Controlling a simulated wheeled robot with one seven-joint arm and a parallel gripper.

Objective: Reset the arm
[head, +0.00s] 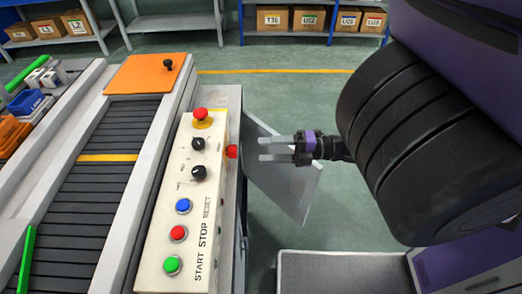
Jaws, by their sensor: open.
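My gripper (275,148) is at mid-picture in the head view, pointing left, with its two fingers apart and nothing between them. It is to the right of a white control panel (155,240) and apart from it. The panel carries a red emergency button (201,114) on a yellow base, two black knobs (199,173), and a blue button (183,205) by the word RESET. Below are a red button (178,232) by STOP and a green button (172,265) by START. A red part (232,151) sticks out of the panel's right side.
A grey open door or plate (290,190) stands behind and below my gripper. A slatted conveyor (85,185) with an orange plate (147,74) runs along the left. Shelves with cardboard boxes (309,18) stand at the back. Green floor (290,92) is clear between.

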